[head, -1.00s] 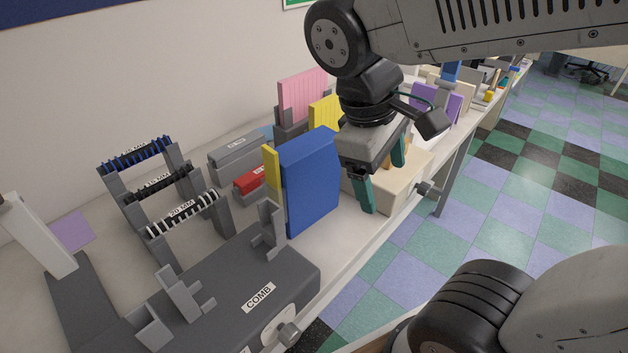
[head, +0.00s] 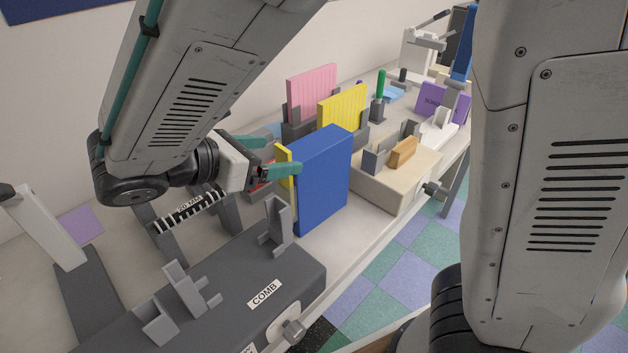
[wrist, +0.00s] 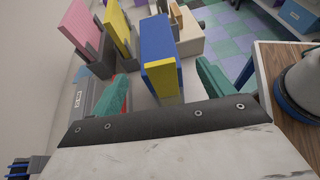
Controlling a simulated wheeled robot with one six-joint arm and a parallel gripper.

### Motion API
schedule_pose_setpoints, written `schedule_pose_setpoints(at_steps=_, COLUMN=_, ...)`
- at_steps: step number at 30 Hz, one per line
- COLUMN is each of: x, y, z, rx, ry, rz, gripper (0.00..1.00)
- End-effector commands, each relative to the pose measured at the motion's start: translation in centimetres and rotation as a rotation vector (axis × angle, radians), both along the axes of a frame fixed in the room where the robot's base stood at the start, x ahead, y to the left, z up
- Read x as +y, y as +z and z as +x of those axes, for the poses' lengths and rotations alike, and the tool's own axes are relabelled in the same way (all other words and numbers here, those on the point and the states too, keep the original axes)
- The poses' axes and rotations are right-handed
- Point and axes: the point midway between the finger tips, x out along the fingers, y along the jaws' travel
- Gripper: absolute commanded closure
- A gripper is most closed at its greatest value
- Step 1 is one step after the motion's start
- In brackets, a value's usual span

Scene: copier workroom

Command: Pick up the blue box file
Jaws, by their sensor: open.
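The blue box file (head: 322,182) stands upright on the bench, with a yellow strip along its narrow left edge. In the wrist view the blue box file (wrist: 156,40) stands ahead, its yellow end (wrist: 162,79) facing the camera. My gripper (head: 277,156) is open at the left of the file, level with its upper part, pointing right. In the wrist view its teal fingers (wrist: 162,92) lie to either side of the yellow end, with the file's near end between or just beyond them. I cannot tell whether either finger touches it.
A grey COMB machine (head: 240,290) stands in front. Behind are yellow (head: 343,106) and pink (head: 311,92) files in grey holders. A beige machine (head: 397,185) stands right of the blue file. A comb rack (head: 192,212) is under my arm.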

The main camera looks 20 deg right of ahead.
Motion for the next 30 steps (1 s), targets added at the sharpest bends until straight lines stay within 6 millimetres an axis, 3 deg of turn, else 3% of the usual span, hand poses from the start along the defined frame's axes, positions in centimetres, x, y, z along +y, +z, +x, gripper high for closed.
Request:
schedule_pose_setpoints(at_steps=15, x=-5.5, y=-2.8, z=2.5, rx=0.000, ry=-0.004, rz=0.001, gripper=0.20)
schedule_pose_setpoints(at_steps=23, x=-5.7, y=-2.9, z=2.6, rx=-0.002, ry=-0.002, rz=0.002, gripper=0.20)
schedule_pose_setpoints(at_steps=26, x=-5.7, y=-2.9, z=2.6, rx=-0.002, ry=-0.002, rz=0.002, gripper=0.42)
schedule_pose_setpoints(at_steps=30, x=-5.7, y=-2.9, z=2.6, rx=-0.002, ry=-0.002, rz=0.002, gripper=0.81)
